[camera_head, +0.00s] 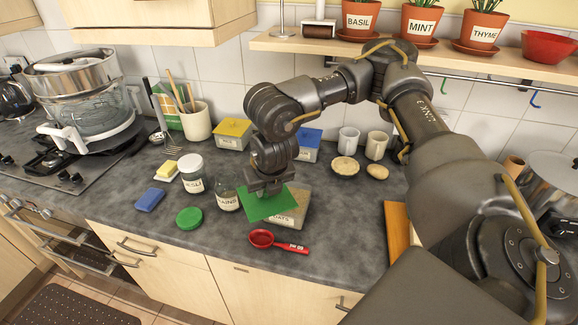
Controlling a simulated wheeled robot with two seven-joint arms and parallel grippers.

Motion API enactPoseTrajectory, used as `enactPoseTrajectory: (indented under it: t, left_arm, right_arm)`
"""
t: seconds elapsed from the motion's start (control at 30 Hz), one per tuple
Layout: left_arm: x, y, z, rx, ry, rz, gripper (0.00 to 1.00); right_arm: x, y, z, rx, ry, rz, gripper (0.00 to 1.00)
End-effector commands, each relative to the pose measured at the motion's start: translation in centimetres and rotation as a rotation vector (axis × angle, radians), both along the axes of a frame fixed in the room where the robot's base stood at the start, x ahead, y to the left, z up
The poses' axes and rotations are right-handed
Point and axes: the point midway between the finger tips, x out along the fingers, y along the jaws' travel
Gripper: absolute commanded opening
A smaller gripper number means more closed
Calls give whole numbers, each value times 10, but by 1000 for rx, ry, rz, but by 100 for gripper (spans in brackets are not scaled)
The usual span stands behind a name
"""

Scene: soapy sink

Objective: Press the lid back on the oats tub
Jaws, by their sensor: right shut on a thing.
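The oats tub (292,216) is a squarish, see-through container with a white label, standing on the dark worktop. A flat green square lid (259,205) is in my right gripper (264,191). The gripper points down and is shut on the lid. The lid overlaps the left part of the tub in the picture, and the tub's right part shows beyond it. The lid looks turned and out of line with the tub. I cannot tell whether they touch. My left gripper is out of view.
A jar (227,197) stands close left of the lid, with a muesli jar (192,174) behind it. A round green lid (189,218) and a red scoop (275,240) lie in front. Yellow-lidded (233,133) and blue-lidded (308,144) tubs stand behind.

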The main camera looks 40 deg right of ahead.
Motion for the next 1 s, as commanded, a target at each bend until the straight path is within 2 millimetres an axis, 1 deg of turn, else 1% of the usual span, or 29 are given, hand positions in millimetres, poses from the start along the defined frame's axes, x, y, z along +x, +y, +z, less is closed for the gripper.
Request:
enactPoseTrajectory:
  t: [0.03, 0.3, 0.5, 0.7, 1.0]
  left_arm:
    - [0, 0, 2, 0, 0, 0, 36]
    - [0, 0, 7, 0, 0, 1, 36]
    - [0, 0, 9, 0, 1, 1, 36]
    - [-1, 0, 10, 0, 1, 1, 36]
    - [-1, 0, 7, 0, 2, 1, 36]
  right_arm:
    - [0, -10, -1, 8, 5, 68, 0]
    - [7, -52, 3, 4, 9, 500, 0]
    - [10, -75, 8, 1, 6, 736, 0]
    - [11, -87, 11, -2, 4, 847, 0]
    - [11, -87, 9, -3, 3, 865, 0]
